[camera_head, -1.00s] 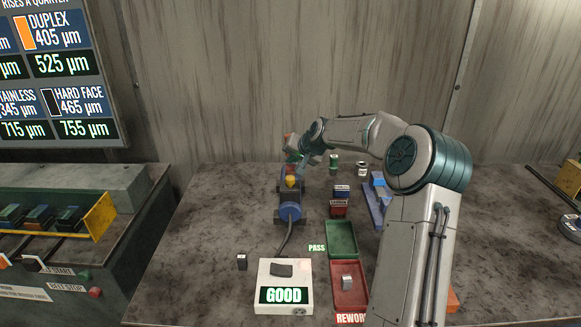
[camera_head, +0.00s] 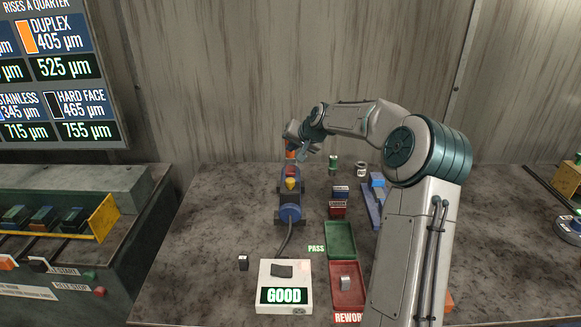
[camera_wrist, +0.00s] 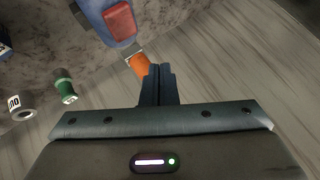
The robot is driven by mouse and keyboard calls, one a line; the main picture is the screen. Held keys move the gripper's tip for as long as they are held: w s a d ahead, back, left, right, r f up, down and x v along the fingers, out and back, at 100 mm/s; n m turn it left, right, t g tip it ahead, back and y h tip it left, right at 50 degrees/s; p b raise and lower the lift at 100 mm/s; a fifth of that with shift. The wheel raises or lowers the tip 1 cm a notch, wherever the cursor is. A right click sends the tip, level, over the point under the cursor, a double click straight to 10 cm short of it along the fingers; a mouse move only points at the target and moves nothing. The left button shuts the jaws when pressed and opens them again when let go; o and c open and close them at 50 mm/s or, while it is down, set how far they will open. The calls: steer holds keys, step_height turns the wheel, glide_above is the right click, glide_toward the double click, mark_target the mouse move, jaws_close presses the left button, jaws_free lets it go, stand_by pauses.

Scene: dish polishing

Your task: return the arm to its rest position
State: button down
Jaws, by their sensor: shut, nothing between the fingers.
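My gripper (camera_head: 309,155) is raised at the far side of the workbench, above and just right of the blue polishing machine (camera_head: 289,212). In the wrist view my gripper (camera_wrist: 158,70) shows its two dark fingers closed together with nothing between them. Past the fingertips are an orange part (camera_wrist: 139,64) and the machine's blue body with a red block (camera_wrist: 121,20) on it. In the head view the red block (camera_head: 290,170) and a yellow knob (camera_head: 291,184) sit on top of the machine. My arm reaches in from the right, bent at the elbow.
A green can (camera_head: 333,162) and a white-labelled roll (camera_head: 361,169) stand right of my gripper. Green (camera_head: 341,241) and red (camera_head: 348,281) trays lie nearer, the red one holding a grey piece. A box reads GOOD (camera_head: 284,295). The wall is close behind.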

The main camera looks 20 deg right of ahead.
steer(key=shift+f, duration=0.1)
stand_by(0.5)
steer(key=s+a+r+n+g+h, duration=0.1)
steer(key=s+a+n+g, duration=0.1)
steer(key=s+a, duration=0.45)
steer(key=s+a+r+n+g+h, duration=0.15)
steer(key=s+a, duration=0.25)
steer(key=s, duration=0.6)
steer(key=s+f+n+g, duration=0.2)
steer(key=s, duration=2.7)
steer(key=shift+s+a+f, duration=0.25)
steer(key=shift+a+f, duration=0.1)
steer(key=shift+a, duration=0.05)
